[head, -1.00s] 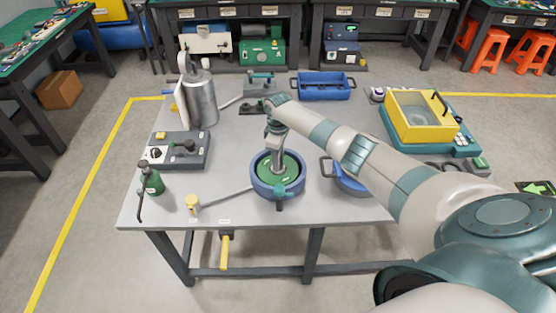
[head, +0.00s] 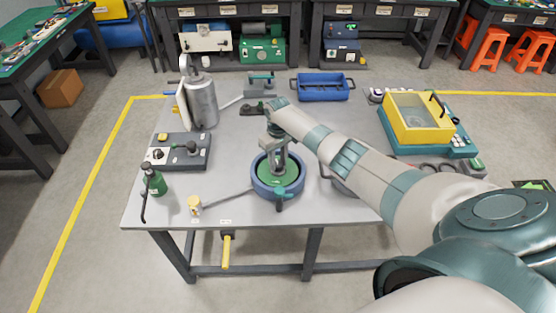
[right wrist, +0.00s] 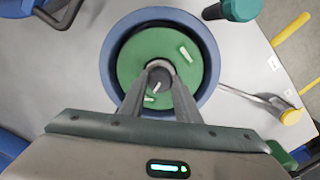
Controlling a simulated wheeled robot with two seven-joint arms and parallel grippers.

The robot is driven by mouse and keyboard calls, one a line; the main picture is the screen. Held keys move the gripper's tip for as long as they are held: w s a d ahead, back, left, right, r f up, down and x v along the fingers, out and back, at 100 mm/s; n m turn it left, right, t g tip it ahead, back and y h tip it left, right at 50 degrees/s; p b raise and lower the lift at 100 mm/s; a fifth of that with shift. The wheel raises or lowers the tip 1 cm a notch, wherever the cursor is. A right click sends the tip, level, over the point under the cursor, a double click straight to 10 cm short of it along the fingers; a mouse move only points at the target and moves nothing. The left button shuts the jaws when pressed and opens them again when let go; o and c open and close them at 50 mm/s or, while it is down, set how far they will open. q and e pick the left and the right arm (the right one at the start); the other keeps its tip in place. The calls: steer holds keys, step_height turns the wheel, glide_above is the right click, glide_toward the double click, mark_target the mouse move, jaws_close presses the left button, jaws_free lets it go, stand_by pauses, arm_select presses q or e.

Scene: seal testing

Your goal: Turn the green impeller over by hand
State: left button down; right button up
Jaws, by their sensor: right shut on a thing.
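The green impeller (head: 267,179) is a green disc lying inside a round blue housing (head: 295,187) at the front middle of the table. In the right wrist view the impeller (right wrist: 133,57) fills the blue ring (right wrist: 212,72) and has white marks and a dark central hub (right wrist: 159,75). My right gripper (head: 279,168) reaches straight down over the middle of the impeller. In the right wrist view its two fingers (right wrist: 159,70) are shut on the hub. The tips partly hide the hub. My left gripper is in neither view.
A green bottle (head: 154,182), a grey control box (head: 180,151) and a metal cylinder (head: 202,103) stand on the left. A yellow basin (head: 418,117) stands at right.

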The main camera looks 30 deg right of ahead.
steer(key=m, duration=0.4)
steer(key=shift+m, duration=0.3)
steer(key=m, duration=0.4)
steer(key=o, duration=1.3)
steer(key=shift+c, duration=0.2)
